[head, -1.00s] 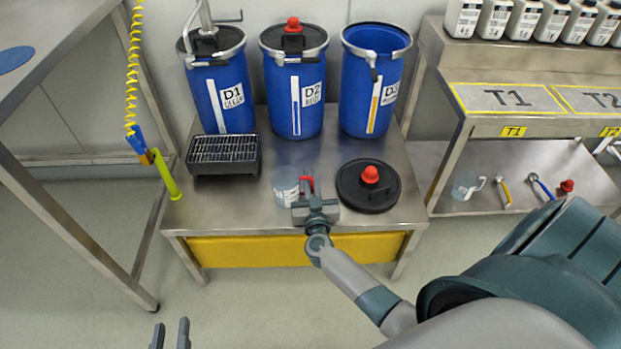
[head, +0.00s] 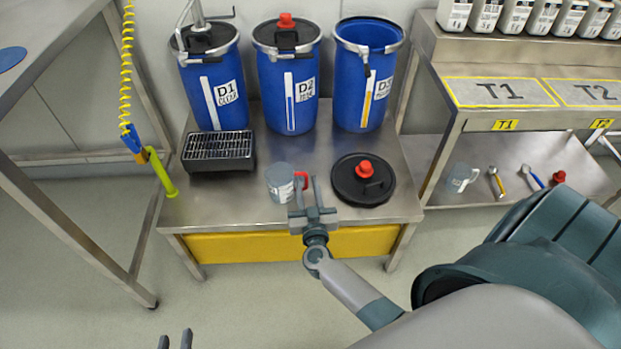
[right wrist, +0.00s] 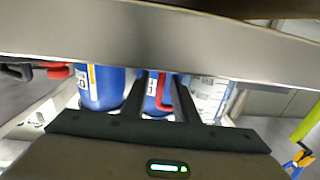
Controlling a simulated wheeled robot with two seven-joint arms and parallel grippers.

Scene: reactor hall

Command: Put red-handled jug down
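The red-handled jug (head: 280,184) is a clear, greyish jug that appears to stand upright on the low steel table, left of the black lid. Its red handle (head: 301,180) faces right. My right gripper (head: 311,192) is at the handle side with its fingers spread apart. In the right wrist view the red handle (right wrist: 163,95) shows between the two separated fingers (right wrist: 162,100), and the clear jug wall (right wrist: 210,97) is beside them. My left gripper (head: 175,341) is open and empty at the bottom edge, low in front of the table.
The low steel table (head: 230,210) also holds a black grate tray (head: 217,150), a black lid with red knob (head: 362,180) and blue drums D1 (head: 212,90), D2 (head: 288,90) and D3 (head: 365,85). A shelf (head: 450,150) at right holds another jug and tools.

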